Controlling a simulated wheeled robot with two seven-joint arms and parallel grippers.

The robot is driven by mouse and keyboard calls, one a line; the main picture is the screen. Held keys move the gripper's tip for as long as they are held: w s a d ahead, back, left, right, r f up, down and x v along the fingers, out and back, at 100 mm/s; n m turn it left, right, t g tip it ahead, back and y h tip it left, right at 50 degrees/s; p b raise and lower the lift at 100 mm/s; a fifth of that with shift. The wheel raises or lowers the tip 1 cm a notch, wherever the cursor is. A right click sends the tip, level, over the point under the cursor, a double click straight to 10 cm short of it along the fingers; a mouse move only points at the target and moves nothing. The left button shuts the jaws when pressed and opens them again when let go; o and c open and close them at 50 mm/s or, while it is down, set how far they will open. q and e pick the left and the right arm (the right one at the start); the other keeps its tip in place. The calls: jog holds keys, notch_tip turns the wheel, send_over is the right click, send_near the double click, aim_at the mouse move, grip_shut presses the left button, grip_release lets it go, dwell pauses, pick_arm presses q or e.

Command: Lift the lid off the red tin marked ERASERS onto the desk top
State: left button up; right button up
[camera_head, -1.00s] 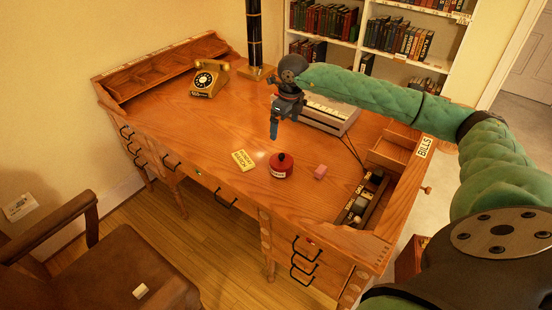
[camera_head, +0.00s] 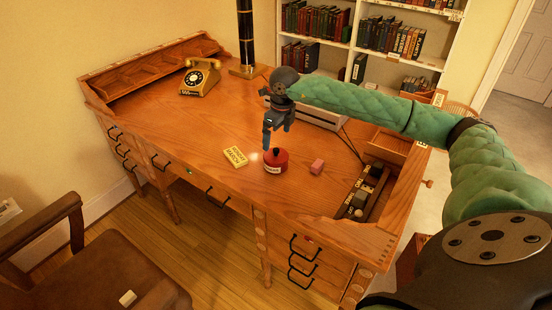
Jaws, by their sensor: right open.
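The red tin (camera_head: 275,166) stands upright on the desk top (camera_head: 200,125), with a pale label on its front and its lid (camera_head: 276,155) with a dark knob on top. The label is too small to read. My right gripper (camera_head: 267,147) points down just above and slightly left of the knob, open, with nothing between its fingers. I cannot tell whether a finger touches the lid. My left gripper is not in view.
A typewriter-like machine (camera_head: 322,117) stands behind my gripper. A gold telephone (camera_head: 200,77) stands at the back left. The desk's left-middle is clear.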

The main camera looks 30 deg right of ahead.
aim_at(276, 149)
jog(key=shift+f, duration=0.8)
jog(key=shift+w+f+p, duration=0.15)
jog(key=shift+f+p, duration=0.25)
jog(key=shift+p, duration=0.05)
notch_tip(276, 149, down, 2)
jog(key=shift+p, duration=0.65)
jog(key=f, duration=0.2)
jog(key=shift+w+f, duration=0.2)
jog(key=shift+f, duration=0.15)
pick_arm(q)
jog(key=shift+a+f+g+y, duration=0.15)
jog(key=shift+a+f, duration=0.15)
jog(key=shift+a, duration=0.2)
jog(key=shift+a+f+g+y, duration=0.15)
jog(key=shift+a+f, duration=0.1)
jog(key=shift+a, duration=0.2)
pick_arm(e)
jog(key=c, duration=0.9)
jog(key=shift+r, duration=0.2)
